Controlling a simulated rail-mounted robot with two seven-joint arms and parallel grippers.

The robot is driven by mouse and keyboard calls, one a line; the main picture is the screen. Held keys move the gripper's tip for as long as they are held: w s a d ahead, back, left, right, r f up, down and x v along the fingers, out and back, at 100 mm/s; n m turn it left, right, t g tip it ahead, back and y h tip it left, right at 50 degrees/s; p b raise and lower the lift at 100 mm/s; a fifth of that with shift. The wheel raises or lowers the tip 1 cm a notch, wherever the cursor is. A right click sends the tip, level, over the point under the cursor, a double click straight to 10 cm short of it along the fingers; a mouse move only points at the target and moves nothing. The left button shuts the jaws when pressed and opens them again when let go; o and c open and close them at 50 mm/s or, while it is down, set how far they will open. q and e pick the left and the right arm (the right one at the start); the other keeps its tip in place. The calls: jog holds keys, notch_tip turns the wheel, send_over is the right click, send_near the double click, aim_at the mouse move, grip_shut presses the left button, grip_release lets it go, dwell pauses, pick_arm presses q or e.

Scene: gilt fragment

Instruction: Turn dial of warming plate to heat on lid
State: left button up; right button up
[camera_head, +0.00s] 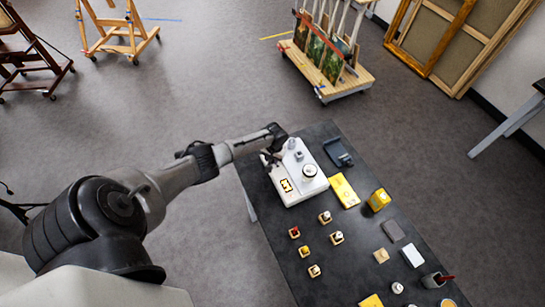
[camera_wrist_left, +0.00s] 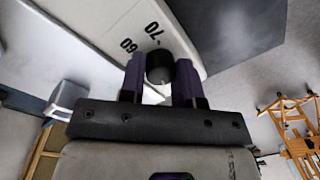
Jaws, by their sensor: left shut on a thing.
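The white warming plate (camera_head: 313,187) stands at the far left end of the dark table. A small yellow label sits on its front part, and small round pieces stand on its top; I cannot tell which is a lid. My left gripper (camera_head: 267,156) reaches the plate's left side. In the left wrist view, the black dial (camera_wrist_left: 160,66) sits between the two fingers of my left gripper (camera_wrist_left: 160,75), which is shut on it. The printed marks 60 and 70 show on the white face beside the dial. My right gripper is in neither view.
The dark table (camera_head: 282,238) carries several small wooden blocks, a yellow box (camera_head: 379,199), a yellow pad (camera_head: 343,190) and a dark device (camera_head: 338,153). A wheeled wooden rack (camera_head: 326,75) stands behind. Grey floor lies open left of the table.

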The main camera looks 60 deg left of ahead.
pick_arm(q)
jog(key=m, duration=0.6)
jog(key=shift+m, duration=0.3)
jog(key=m, duration=0.3)
jog(key=shift+m+t, duration=0.3)
jog(key=m, duration=0.2)
jog(key=shift+m, duration=0.3)
jog(key=m+b, duration=0.1)
jog(key=m, duration=0.1)
jog(key=shift+a+m, duration=0.1)
jog(key=shift+m, duration=0.3)
jog(key=m+b, duration=0.1)
jog(key=m, duration=0.2)
jog(key=shift+m, duration=0.3)
jog(key=m+b, duration=0.1)
jog(key=m, duration=0.2)
jog(key=shift+t+b, duration=0.3)
jog(key=shift+b, duration=0.1)
jog(key=shift+m+h+b, duration=0.3)
jog(key=shift+m+b, duration=0.45)
jog(key=shift+m, duration=1.15)
